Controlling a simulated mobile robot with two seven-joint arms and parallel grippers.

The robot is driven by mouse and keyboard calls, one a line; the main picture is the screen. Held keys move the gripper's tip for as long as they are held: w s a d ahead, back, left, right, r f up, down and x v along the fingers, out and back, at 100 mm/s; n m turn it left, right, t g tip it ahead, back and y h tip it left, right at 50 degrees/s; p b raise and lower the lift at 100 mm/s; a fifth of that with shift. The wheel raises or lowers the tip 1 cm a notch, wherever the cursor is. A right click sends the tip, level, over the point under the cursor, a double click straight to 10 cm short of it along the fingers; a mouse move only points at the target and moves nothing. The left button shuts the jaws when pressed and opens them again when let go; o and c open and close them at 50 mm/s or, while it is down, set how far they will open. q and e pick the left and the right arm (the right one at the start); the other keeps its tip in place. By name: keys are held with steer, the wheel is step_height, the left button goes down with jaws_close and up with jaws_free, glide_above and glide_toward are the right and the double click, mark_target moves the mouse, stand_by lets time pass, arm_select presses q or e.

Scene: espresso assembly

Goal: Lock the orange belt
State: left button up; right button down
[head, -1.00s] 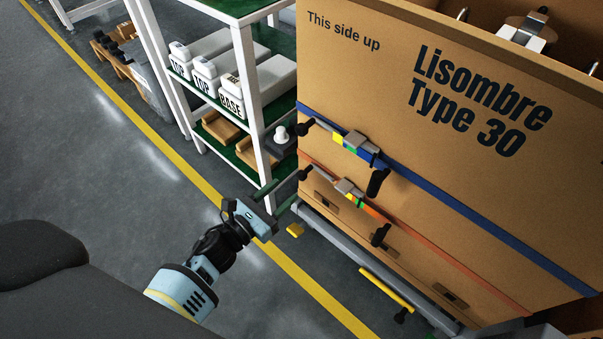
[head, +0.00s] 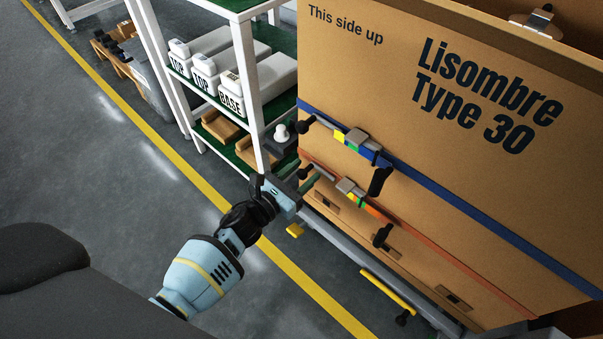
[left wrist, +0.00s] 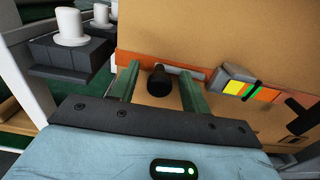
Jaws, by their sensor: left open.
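The orange belt (head: 455,262) runs across the lower front of the cardboard box. Its buckle (head: 350,188) has a grey block with yellow, green and orange parts. A black knob (head: 305,172) on a grey rod sits at the buckle's left, and a black handle (head: 382,235) hangs to its lower right. My left gripper (head: 311,177) is open at the knob. In the left wrist view the knob (left wrist: 159,80) shows between the two green fingers (left wrist: 160,72), with gaps on both sides. The buckle (left wrist: 240,86) is to their right. My right gripper is out of view.
A blue belt (head: 470,207) with a similar buckle runs above the orange one on the box (head: 400,60).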

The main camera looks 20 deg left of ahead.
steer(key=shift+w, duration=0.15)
arm_select(q)
steer(key=c, duration=0.7)
steer(key=shift+c, duration=1.4)
jaws_close()
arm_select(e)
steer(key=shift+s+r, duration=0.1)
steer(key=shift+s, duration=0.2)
